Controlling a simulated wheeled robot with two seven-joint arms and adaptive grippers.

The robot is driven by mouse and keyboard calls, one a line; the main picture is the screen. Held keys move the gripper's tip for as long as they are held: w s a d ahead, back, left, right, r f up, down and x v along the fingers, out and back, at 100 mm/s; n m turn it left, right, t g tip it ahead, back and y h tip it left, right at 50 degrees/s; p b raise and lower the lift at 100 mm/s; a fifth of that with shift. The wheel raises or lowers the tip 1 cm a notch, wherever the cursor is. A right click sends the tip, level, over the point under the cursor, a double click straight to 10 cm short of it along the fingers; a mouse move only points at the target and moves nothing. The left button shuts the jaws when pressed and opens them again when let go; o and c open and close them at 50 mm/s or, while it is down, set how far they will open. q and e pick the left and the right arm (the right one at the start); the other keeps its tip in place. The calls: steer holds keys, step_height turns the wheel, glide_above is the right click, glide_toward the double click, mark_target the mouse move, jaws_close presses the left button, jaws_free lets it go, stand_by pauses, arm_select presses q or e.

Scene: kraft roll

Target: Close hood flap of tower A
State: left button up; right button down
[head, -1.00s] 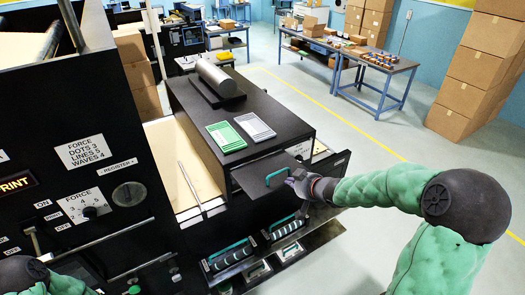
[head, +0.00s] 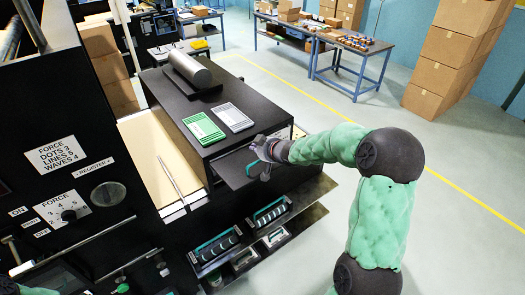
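The hood flap (head: 234,169) is a dark panel standing out from the front of a black cabinet (head: 160,92), below its top; I take this to be tower A, though no label reads clearly. Its green handle (head: 265,173) shows at the flap's outer edge, partly covered by my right gripper. My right gripper (head: 261,155) is at the handle, its arm coming in from the right. Its fingers are small and dark, so I cannot tell whether they are closed on the handle. My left gripper is out of view; only a bit of my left arm shows at the bottom left.
A dark roller (head: 190,69), a green card (head: 203,129) and a grey card (head: 232,117) lie on the cabinet top. Rollers with green handles (head: 272,213) sit on a lower shelf. A control panel (head: 60,150) stands left. The floor at right is open.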

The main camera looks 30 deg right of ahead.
mark_target(258, 171)
steer(key=f, duration=0.2)
steer(key=shift+s+f+b, duration=0.3)
steer(key=shift+s+b, duration=0.05)
steer(key=shift+s+f, duration=0.25)
steer(key=shift+f, duration=0.35)
